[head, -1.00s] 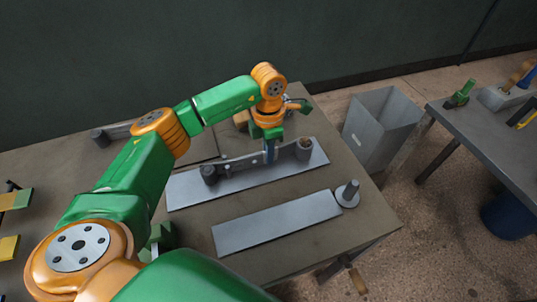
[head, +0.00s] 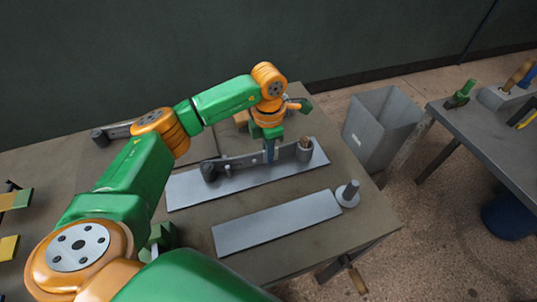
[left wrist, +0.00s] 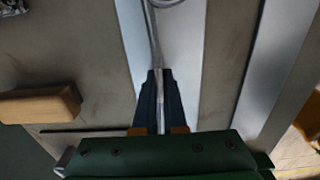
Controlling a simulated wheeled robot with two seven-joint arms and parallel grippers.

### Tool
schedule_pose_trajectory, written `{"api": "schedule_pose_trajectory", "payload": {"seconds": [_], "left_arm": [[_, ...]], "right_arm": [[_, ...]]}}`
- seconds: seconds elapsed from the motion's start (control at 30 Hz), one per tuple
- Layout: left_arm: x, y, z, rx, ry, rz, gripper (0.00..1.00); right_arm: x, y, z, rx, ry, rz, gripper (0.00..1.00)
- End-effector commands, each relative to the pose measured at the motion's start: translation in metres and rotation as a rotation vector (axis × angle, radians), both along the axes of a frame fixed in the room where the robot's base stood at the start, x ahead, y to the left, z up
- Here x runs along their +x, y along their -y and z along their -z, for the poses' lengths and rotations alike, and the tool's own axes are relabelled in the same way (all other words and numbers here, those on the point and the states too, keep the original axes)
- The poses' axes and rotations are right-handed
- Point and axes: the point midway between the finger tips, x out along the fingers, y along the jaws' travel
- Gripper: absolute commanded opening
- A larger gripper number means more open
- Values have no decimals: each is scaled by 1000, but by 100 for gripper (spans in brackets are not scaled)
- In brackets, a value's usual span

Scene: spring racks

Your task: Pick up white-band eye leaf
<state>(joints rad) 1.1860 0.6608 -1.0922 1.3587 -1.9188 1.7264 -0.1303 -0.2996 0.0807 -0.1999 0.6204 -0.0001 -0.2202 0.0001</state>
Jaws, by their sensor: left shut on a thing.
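A dark grey leaf with an eye at each end (head: 238,161) shows over the farther light metal plate (head: 190,192). I cannot make out a white band on it. My left gripper (head: 270,158) points down and is shut on this leaf near its middle. In the left wrist view the dark fingertips (left wrist: 158,76) close on the thin edge of the leaf (left wrist: 152,35), which runs up to an eye at the top. Whether the leaf touches the plate is hard to tell. My right gripper is not in view.
A second light plate (head: 278,222) lies nearer, with an upright grey pin on a round base (head: 347,194) at its right end. Another leaf with an eye (head: 101,137) lies at the back left, partly behind my arm. A grey bin (head: 382,128) stands right of the table.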

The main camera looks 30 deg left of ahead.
Motion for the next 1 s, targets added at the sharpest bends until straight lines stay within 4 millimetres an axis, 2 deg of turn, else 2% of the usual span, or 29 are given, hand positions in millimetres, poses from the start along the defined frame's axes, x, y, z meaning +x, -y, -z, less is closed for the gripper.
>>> {"api": "schedule_pose_trajectory", "payload": {"seconds": [0.57, 0.67, 1.0], "left_arm": [[1, 0, -3, -1, 3, 1, 0], [1, 0, -11, -2, 5, 0, 0], [1, 0, -68, -2, 6, 1, 0]], "right_arm": [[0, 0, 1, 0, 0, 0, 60], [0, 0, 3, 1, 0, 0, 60], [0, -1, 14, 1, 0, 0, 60]]}}
